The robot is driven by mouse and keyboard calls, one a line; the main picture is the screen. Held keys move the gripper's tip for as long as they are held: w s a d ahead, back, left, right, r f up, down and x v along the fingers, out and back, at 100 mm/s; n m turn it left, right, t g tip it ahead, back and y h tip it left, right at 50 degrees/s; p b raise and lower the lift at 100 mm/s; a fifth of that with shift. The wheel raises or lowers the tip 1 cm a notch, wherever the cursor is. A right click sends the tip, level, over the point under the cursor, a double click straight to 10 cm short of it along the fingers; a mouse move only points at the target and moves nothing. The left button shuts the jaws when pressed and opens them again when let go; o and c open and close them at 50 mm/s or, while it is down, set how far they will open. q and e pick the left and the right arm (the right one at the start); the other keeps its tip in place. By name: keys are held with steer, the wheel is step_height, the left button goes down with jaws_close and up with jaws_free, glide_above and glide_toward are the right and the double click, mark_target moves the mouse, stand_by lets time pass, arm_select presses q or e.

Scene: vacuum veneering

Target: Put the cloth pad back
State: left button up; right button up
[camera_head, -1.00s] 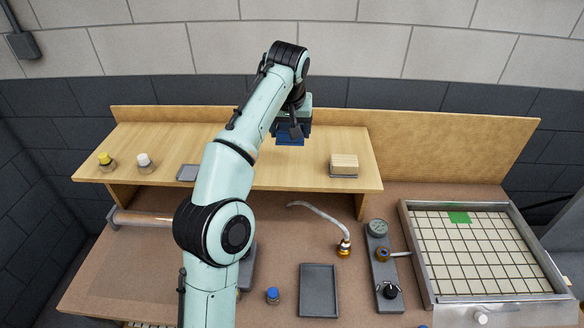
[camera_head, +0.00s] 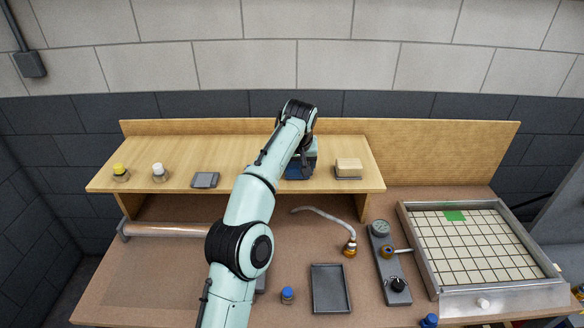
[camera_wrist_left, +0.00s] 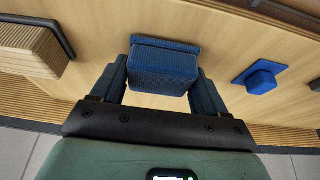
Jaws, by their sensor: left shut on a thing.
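The cloth pad, a ribbed blue block (camera_wrist_left: 165,68), sits between the two fingers of my left gripper (camera_wrist_left: 163,88) in the left wrist view. My gripper is shut on it. A flat blue piece (camera_wrist_left: 165,42) shows just behind the pad, at the shelf face; I cannot tell whether the pad touches it. In the head view, my left gripper (camera_head: 301,166) is low over the wooden shelf (camera_head: 235,176), left of the wooden block, with the blue pad (camera_head: 295,174) partly hidden by my arm. My right gripper is not in view.
A wooden block (camera_head: 349,165) stands close to the right of my gripper. A small blue block (camera_wrist_left: 262,82) on a blue plate shows in the wrist view. A grey plate (camera_head: 205,180) and two small bottles stand on the shelf's left. A grey tray (camera_head: 331,304) lies below.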

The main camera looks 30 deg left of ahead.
arm_select(q)
steer(key=shift+w+d+f, duration=0.15)
steer(key=shift+w+f, duration=0.15)
steer(key=shift+w, duration=0.35)
steer(key=shift+s+f, duration=0.1)
steer(key=o, duration=1)
steer(key=shift+s, duration=0.2)
steer(key=shift+w, duration=0.1)
